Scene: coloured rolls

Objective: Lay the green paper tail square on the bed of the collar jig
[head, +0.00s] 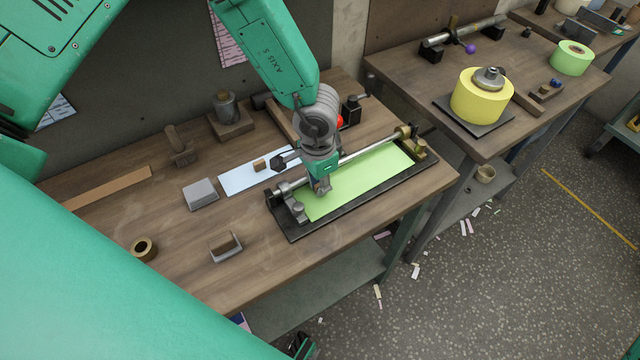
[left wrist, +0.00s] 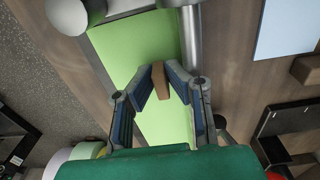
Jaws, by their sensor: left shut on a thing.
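The green paper tail (head: 365,175) lies along the bed of the collar jig (head: 293,232), a long black tray. Its long edges look roughly parallel to the tray; small skew cannot be told. A steel rod (head: 366,149) with end fittings runs along the jig's back side. My left gripper (head: 322,188) is over the near left part of the paper. In the left wrist view, its fingers (left wrist: 162,80) are shut on a small brown piece (left wrist: 161,84), with the green paper (left wrist: 135,50) behind it. Whether this piece is joined to the paper cannot be told. My right gripper is not in view.
A pale blue sheet (head: 240,176) lies behind the jig's left end. A grey block (head: 200,194), a tape ring (head: 144,249) and a metal holder (head: 226,246) stand left on the bench. A second bench (head: 400,75) carries a yellow roll (head: 480,98) and green roll (head: 571,57).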

